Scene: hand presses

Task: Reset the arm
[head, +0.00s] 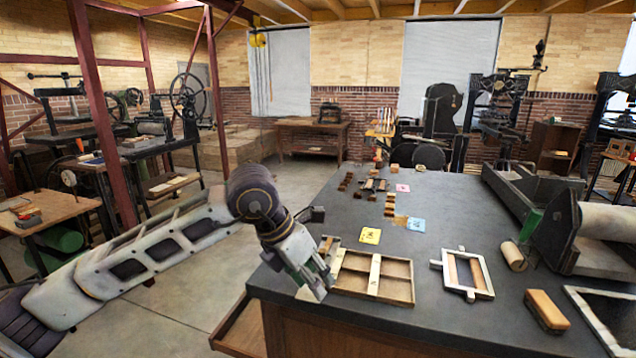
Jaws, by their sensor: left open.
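My left arm (150,252) reaches in from the left and bends down at the wrist over the front left edge of the dark worktable (440,228). My left gripper (312,284) points downward and is open, with nothing visible in it. It is beside the left end of a shallow wooden tray with compartments (396,289), overlapping it in the picture. I cannot tell whether it touches the tray. My right arm and gripper are not in view.
The table also holds a small wooden frame (467,272), a wooden block (546,309), coloured cards (371,235), several small brown blocks and a roller press (590,230) at right. An open drawer (243,325) juts out at the front left. Clear floor lies left of the table.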

